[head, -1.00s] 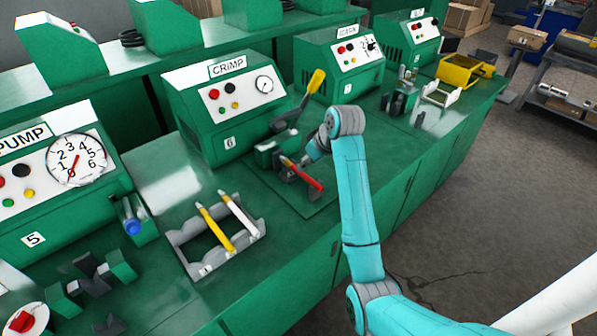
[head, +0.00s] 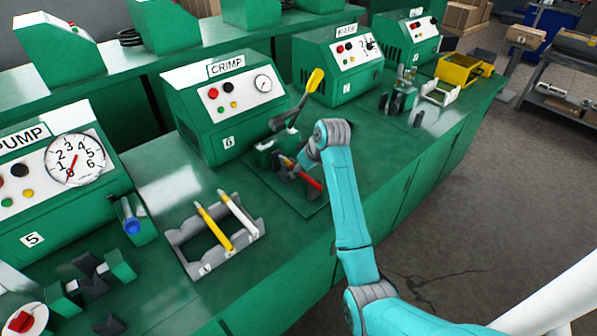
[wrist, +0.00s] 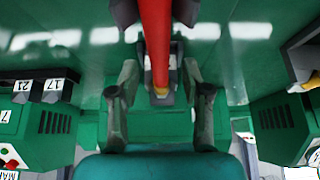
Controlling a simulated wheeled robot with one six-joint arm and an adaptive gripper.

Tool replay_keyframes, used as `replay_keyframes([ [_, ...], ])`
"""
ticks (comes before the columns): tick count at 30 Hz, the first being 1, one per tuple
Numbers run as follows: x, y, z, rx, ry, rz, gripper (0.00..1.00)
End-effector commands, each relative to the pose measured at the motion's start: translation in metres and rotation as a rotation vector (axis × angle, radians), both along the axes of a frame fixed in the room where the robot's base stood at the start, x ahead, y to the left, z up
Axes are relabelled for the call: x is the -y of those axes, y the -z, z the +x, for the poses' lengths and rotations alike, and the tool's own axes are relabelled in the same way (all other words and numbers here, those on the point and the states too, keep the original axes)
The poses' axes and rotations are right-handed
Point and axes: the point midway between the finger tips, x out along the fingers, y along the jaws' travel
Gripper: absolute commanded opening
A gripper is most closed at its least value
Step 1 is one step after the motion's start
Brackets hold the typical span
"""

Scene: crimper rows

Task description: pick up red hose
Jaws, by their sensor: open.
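The red hose (head: 312,180) rests in a dark holder in front of the crimp machine, tilted, with its lower right end sticking out. In the wrist view the red hose (wrist: 156,42) runs down the middle of the picture, between the fingers of my gripper (wrist: 160,78). The fingers are open, one on each side of the hose, with a gap on both sides. In the head view my gripper (head: 303,161) is at the hose's upper part, partly hidden by my own wrist.
The crimp machine (head: 224,110) stands just behind, with a yellow-handled lever (head: 315,81) close to my wrist. A grey rack (head: 188,262) with a yellow and a white hose lies to the left. Bench surface between rack and holder is clear.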

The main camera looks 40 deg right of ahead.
Motion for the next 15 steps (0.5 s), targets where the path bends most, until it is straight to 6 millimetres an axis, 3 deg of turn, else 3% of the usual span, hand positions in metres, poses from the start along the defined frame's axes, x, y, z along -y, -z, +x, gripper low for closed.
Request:
replay_keyframes([
  [15, -0.0001, 0.0051, -0.0002, -0.001, 0.000, 0.000, 0.48],
])
